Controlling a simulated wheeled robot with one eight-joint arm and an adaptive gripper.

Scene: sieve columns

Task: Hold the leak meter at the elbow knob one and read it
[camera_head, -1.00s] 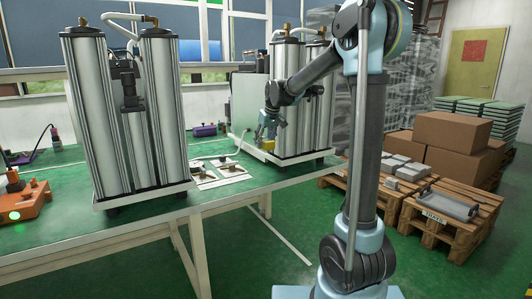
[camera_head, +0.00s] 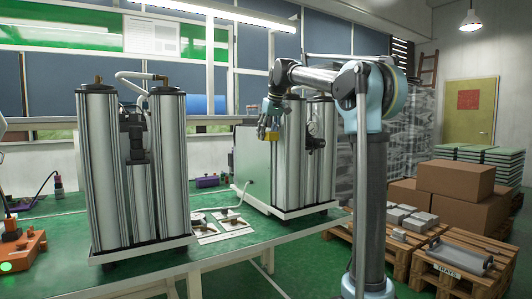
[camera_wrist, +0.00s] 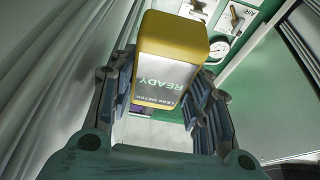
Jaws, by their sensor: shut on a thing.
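The leak meter (camera_wrist: 172,55) is a yellow box with a grey display, seen large in the wrist view. Its display reads READY, with LEAK METER printed below. My gripper (camera_wrist: 165,105) is shut on it, a finger on each side. In the head view my gripper (camera_head: 270,124) and the small yellow leak meter (camera_head: 268,134) are beside the upper part of the right column unit (camera_head: 289,165). Any contact with the unit is unclear. Small fittings top the columns, including a brass one (camera_head: 98,79) on the left unit; I cannot tell which is elbow knob one.
The left column unit (camera_head: 138,170) stands on the green bench (camera_head: 215,252). White cards with small parts (camera_head: 222,226) lie between the units. An orange device (camera_head: 20,246) is at the far left. Cartons (camera_head: 455,180) and pallets (camera_head: 470,262) stand on the floor at right.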

